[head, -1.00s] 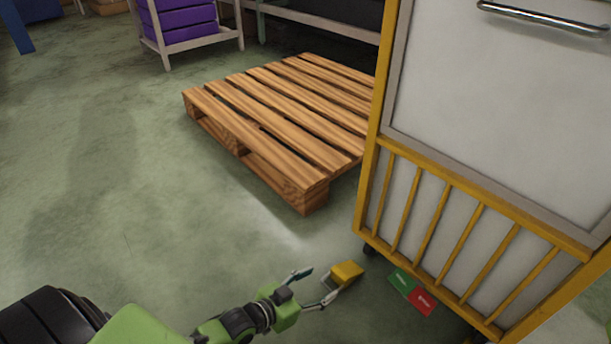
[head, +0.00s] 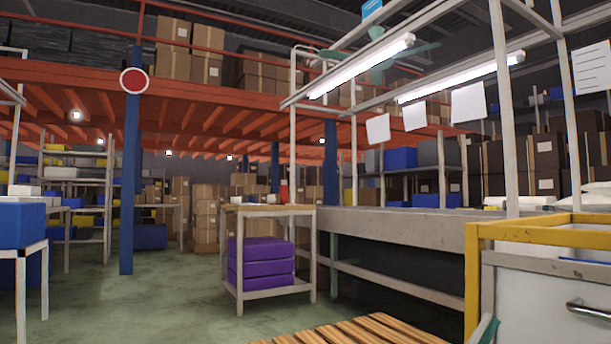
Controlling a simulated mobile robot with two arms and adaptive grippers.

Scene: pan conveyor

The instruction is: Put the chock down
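The chock is not in view at this moment. Neither of my grippers can be made out in the head view. The yellow-framed cart (head: 474,275) with white panels and a metal handle stands at the right edge. Its lower part and the floor beside it are out of view.
The slatted wooden pallet (head: 365,332) shows at the bottom, left of the cart. A small table (head: 268,211) with purple bins (head: 262,265) stands behind it, beside a long grey workbench (head: 400,226). A blue post (head: 128,200) rises at left. Green floor (head: 170,305) is open at lower left.

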